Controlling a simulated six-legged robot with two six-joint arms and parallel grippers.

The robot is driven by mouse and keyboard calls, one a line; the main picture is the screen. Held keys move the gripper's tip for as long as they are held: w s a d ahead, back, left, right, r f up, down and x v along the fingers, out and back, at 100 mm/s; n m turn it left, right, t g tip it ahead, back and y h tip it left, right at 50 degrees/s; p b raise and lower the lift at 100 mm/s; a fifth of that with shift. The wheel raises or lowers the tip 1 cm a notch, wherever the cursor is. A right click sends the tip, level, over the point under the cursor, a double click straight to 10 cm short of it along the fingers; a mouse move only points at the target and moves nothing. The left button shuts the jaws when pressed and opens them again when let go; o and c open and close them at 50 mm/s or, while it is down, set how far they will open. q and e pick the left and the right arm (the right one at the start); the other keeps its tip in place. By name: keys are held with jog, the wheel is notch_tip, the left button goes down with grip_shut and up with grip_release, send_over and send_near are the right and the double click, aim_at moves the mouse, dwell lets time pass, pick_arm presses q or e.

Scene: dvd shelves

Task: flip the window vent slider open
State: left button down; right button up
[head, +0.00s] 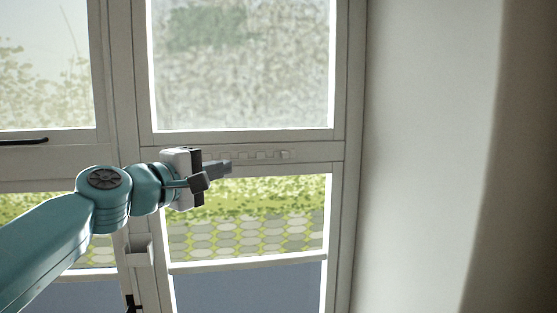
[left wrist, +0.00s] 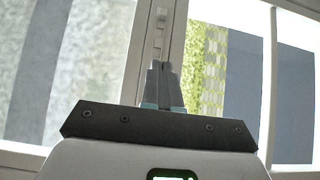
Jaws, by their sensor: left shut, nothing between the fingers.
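The window vent slider strip (head: 262,155) is a pale bar with several small notches on the crossbar between the upper and lower panes. A small raised knob (head: 285,154) shows at its right end. My left gripper (head: 228,167) is shut and empty. Its fingertips lie in front of the left part of the strip, and I cannot tell whether they touch it. In the left wrist view the strip (left wrist: 159,35) runs upward beyond the shut fingertips (left wrist: 161,66). The gripper hides the strip's left end. My right gripper is not in view.
The window frame (head: 352,110) stands around the panes, with a bare white wall (head: 420,150) to its right. A dark handle (head: 24,142) is on the left window part. A pale block (head: 139,250) sits on the upright below my arm.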

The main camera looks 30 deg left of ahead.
pick_arm(q)
jog(key=p, duration=0.4)
send_near(281, 157)
jog(key=shift+w+a+r, duration=0.25)
jog(key=shift+w+a, duration=0.9)
jog(key=shift+w, duration=0.05)
jog(key=shift+w+d+p, duration=0.6)
jog(key=shift+w+d, duration=0.6)
jog(key=shift+w, duration=0.05)
jog(key=shift+w+d+f, duration=0.1)
jog(key=shift+w+d, duration=0.15)
jog(key=shift+d, duration=0.15)
jog(key=shift+w+f, duration=0.1)
